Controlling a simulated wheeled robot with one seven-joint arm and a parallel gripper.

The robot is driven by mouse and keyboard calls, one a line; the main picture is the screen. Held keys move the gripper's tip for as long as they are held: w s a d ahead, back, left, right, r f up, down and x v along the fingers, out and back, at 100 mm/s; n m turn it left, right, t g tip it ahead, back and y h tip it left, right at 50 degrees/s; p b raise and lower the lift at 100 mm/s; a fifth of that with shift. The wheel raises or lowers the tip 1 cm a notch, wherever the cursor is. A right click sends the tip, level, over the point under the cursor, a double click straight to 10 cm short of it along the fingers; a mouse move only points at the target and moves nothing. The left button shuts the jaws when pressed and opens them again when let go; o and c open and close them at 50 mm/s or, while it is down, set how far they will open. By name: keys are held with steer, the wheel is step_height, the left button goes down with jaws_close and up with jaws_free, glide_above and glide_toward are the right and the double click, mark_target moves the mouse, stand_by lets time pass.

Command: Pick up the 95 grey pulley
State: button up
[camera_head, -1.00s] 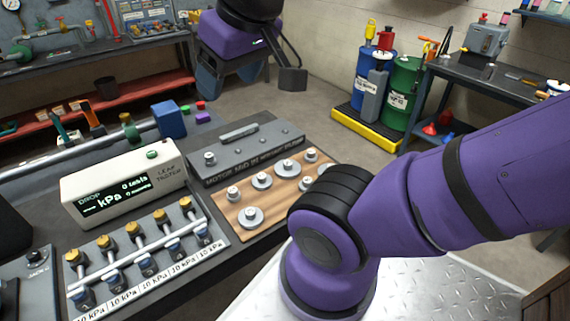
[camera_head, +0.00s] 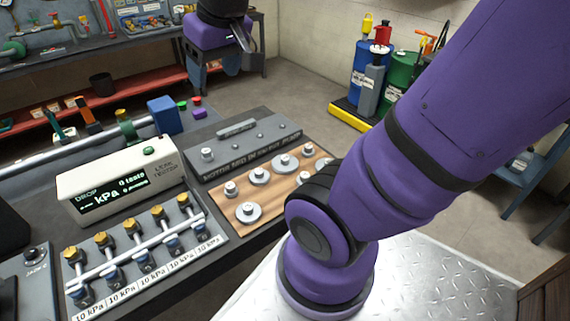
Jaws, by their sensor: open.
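Several grey pulleys sit on a wooden board (camera_head: 277,190) on the bench, including a wide one at the back (camera_head: 286,164), another in the middle (camera_head: 260,176), one at the front (camera_head: 248,213) and a narrow one at the left (camera_head: 231,189). Their numbers are too small to read, so I cannot tell which is the 95. My arm partly hides the board's right end. My gripper (camera_head: 222,48) is at the top of the view, high beyond the board and apart from the pulleys. It is open, and nothing shows in it.
A grey motor bed (camera_head: 243,150) with a handle and pegs lies behind the board. A white leak tester (camera_head: 120,184) and a row of brass-topped valves (camera_head: 145,244) stand to the left. A blue block (camera_head: 165,115) is behind. Drums (camera_head: 398,75) stand on the floor at the back right.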

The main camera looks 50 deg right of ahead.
steer(key=w+d+f+m+g, duration=0.1)
steer(key=w+d+f, duration=0.5)
steer(key=d, duration=0.1)
steer(key=m+g, duration=0.3)
glide_above(285, 158)
steer(key=f, duration=2)
steer(key=w+f, duration=0.1)
steer(key=f, duration=0.9)
steer(key=shift+d+f, duration=0.2)
steer(key=shift+d, duration=0.1)
steer(key=f, duration=0.2)
steer(key=s+f, duration=0.1)
steer(key=f, duration=0.1)
steer(key=shift+a, duration=0.2)
steer(key=shift+f, duration=0.6)
